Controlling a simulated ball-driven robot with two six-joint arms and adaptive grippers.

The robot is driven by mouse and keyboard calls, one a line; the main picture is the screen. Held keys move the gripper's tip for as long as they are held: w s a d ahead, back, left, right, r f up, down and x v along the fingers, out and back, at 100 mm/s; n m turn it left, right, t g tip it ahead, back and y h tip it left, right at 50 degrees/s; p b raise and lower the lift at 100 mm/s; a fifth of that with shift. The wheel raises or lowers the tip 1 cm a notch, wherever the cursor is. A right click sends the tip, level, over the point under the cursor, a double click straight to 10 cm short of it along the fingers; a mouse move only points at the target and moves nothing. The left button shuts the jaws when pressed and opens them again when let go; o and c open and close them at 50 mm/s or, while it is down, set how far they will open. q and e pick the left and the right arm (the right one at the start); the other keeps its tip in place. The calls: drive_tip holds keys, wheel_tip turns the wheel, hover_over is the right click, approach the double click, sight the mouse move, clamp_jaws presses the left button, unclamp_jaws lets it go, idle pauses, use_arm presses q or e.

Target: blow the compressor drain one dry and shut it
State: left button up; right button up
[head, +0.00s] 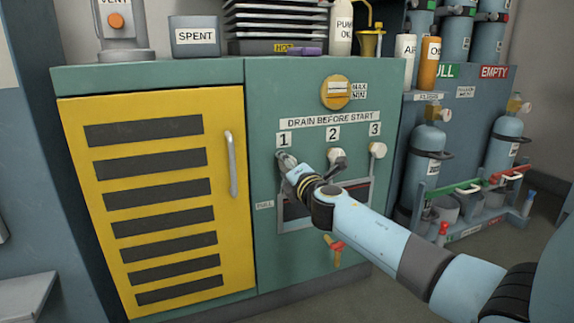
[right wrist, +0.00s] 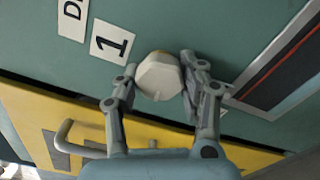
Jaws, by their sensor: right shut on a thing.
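The drain one knob (right wrist: 159,76) is a pale, faceted knob beside the label 1 (right wrist: 112,42) in the right wrist view. My right gripper (right wrist: 160,68) has its two fingers on either side of it and is shut on it. In the head view my right gripper (head: 284,158) is at the green compressor panel (head: 300,95), just below the 1 label (head: 284,139), and hides most of the knob. I cannot tell how far the drain is turned. My left gripper is not in view.
Knob 2 (head: 336,156) and knob 3 (head: 377,150) sit close to the right. A yellow louvred door (head: 160,247) with a grey handle (head: 231,165) is to the left. A red-orange valve (head: 335,246) is lower down. A bottle rack (head: 462,110) stands at right.

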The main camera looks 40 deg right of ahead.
drive_tip(key=n, duration=0.3)
drive_tip(key=shift+s+f+n, duration=0.1)
drive_tip(key=shift+f+n, duration=0.1)
drive_tip(key=shift+n, duration=0.2)
drive_tip(key=shift+n+p, duration=0.35)
drive_tip(key=shift+n, duration=1.65)
drive_tip(key=shift+f+n, duration=0.1)
drive_tip(key=shift+n, duration=0.6)
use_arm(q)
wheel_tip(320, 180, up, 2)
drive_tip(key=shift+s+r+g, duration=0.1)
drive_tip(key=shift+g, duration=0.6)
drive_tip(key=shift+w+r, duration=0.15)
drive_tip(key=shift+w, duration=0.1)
use_arm(e)
drive_tip(key=shift+n, duration=0.3)
